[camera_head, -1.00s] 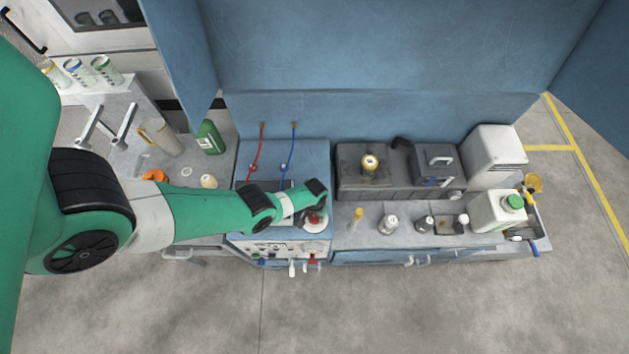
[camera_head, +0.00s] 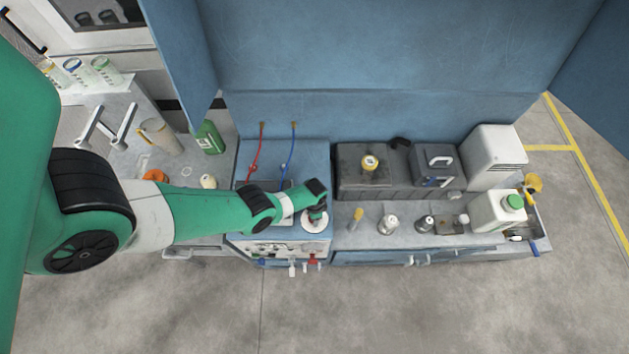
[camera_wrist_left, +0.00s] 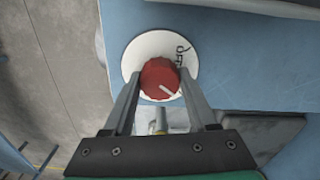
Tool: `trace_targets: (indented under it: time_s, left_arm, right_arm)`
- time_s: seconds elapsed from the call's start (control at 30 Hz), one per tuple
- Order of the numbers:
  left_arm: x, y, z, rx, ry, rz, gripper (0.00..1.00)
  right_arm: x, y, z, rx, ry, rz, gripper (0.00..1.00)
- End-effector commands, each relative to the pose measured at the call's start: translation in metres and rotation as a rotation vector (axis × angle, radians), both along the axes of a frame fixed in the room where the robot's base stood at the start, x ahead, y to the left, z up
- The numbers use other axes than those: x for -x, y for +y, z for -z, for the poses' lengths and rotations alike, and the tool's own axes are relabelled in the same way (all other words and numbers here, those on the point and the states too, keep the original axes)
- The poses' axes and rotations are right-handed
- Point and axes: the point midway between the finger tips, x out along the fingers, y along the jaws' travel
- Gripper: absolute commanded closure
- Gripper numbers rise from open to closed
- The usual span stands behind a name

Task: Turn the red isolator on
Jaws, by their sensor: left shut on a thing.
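The red isolator knob (camera_wrist_left: 160,79) sits on a round white plate (camera_wrist_left: 133,58) on a blue panel in the left wrist view. The letters "OFF" show on the plate at the upper right. A pale mark on the knob points to its lower right. My left gripper (camera_wrist_left: 160,84) is shut on the knob, with one finger on each side. In the head view the white plate (camera_head: 314,223) shows under my left wrist, and my left gripper (camera_head: 317,213) mostly hides the knob. My right gripper is not in view.
A red hose (camera_head: 254,158) and a blue hose (camera_head: 291,156) rise behind my wrist. Small valves (camera_head: 292,269) hang at the cabinet front. A bench with bottles (camera_head: 388,224) and a white jug (camera_head: 497,212) stands to the right. A green bottle (camera_head: 209,138) stands at left.

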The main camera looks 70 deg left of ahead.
Motion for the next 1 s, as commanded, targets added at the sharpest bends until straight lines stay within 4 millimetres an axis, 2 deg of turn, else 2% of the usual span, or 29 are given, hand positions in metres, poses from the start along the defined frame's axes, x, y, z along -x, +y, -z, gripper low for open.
trace_targets:
  time_s: [0.3, 0.87, 0.9, 1.0]
  left_arm:
    - [0.0004, 0.0, 0.0005, 0.0, 0.0, 0.144, 0.98]
    - [0.0004, 0.0, 0.0006, -0.001, 0.001, 0.18, 0.98]
    - [0.0004, 0.0, 0.0006, -0.001, 0.001, 0.179, 0.39]
    - [0.0004, 0.0, 0.0005, -0.001, 0.001, 0.178, 0.2]
  right_arm:
    - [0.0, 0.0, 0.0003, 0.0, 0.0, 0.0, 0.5]
    - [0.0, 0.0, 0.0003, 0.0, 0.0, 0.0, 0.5]
    - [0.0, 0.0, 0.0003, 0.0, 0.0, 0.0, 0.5]
    - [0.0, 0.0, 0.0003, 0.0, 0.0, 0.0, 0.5]
